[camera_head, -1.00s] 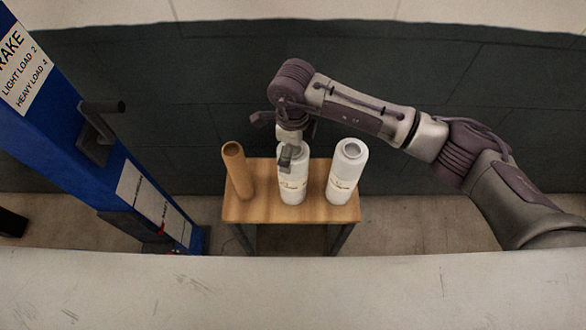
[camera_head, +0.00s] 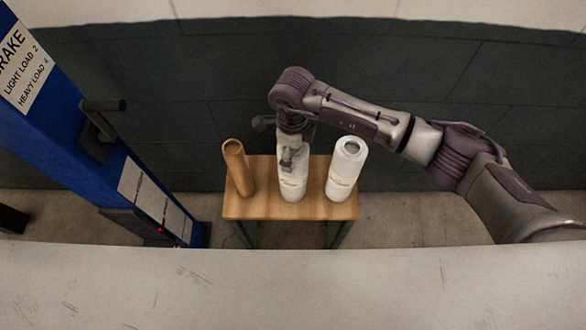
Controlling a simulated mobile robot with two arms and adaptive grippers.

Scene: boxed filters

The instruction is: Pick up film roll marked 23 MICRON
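Two white film rolls stand upright on a small wooden table (camera_head: 265,207). The middle roll (camera_head: 293,187) is partly hidden behind my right gripper. The right roll (camera_head: 347,168) shows its open core at the top. Both carry small print that is too blurred to read, so I cannot tell which is marked 23 MICRON. My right gripper (camera_head: 290,160) is at the upper part of the middle roll, pointing down. I cannot tell whether its fingers are closed on the roll. My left gripper is not in view.
A brown cardboard tube (camera_head: 238,168) stands on the table's left side. A blue machine column (camera_head: 60,130) with a black handle (camera_head: 102,106) rises at the left. A dark wall is close behind the table. A pale surface (camera_head: 300,290) crosses the foreground.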

